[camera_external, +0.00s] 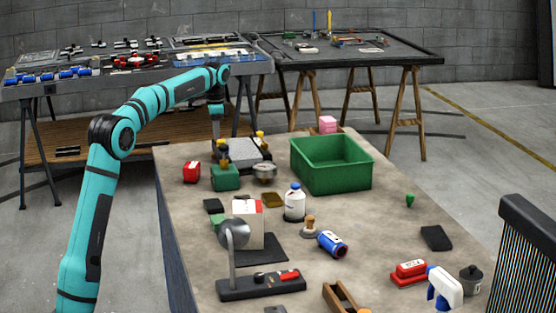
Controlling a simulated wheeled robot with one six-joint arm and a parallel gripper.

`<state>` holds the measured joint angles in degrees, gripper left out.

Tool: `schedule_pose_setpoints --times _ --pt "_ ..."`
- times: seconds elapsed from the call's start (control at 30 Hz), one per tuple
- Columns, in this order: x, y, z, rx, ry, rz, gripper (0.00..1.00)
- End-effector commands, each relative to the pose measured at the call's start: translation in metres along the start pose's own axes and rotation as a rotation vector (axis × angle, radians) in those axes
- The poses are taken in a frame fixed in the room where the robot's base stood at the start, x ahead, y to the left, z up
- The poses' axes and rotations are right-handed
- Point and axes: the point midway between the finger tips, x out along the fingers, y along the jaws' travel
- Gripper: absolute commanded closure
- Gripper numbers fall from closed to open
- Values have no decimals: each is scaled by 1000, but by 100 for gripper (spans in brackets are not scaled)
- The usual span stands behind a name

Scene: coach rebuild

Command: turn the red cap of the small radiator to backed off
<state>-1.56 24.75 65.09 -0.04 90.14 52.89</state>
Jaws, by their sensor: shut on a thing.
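My arm reaches over the far left part of the workbench and my gripper (216,136) points down. Its jaws are shut at the left end of a low silver-grey panel in a dark frame (245,157), which looks like the small radiator. The thing between the jaws is too small and too covered to make out. The red cap does not show clearly, and its turn position cannot be read.
Close in front of my gripper are a green block with a yellow-topped part (225,178), a red box (191,172) and a round metal part (264,172). A green bin (332,168) stands to the right. Bottles, tools and a lamp (235,235) fill the nearer bench.

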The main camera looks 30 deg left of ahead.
Motion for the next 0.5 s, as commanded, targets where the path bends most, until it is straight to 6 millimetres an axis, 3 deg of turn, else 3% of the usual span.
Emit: schedule_pose_setpoints --times 0.5 --pt "0 1 0 -441 0 -1 97"
